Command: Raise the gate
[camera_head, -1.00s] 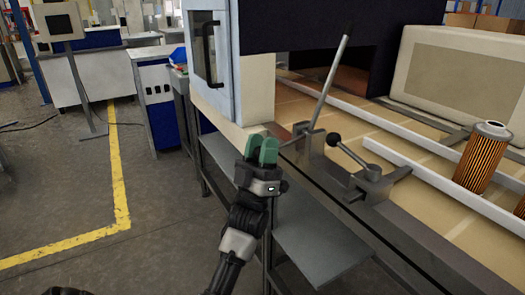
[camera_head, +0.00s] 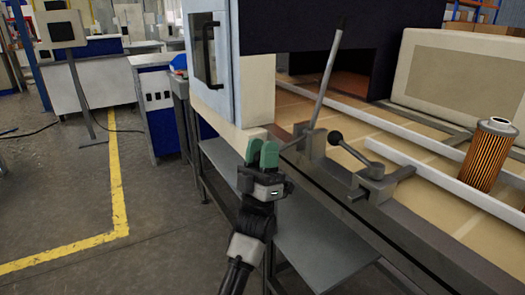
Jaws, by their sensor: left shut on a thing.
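My left gripper (camera_head: 262,153), with green fingertips, is shut at the left end of a short lever arm (camera_head: 292,143); its fingers hide the lever's end. This arm runs from a grey pivot bracket (camera_head: 314,143) on the conveyor's near rail. A long grey rod (camera_head: 326,80) with a dark tip stands tilted up from the same bracket. A second lever with a black ball knob (camera_head: 335,138) sits to the right on its own bracket (camera_head: 373,183), untouched. I cannot clearly make out the gate. My right gripper is not in view.
A pleated orange filter cartridge (camera_head: 487,160) stands on the belt (camera_head: 440,148) beside a white guide rail (camera_head: 450,185). A dark-hooded machine with a white door (camera_head: 209,60) stands behind. A grey shelf (camera_head: 315,240) lies below. Floor at left is open.

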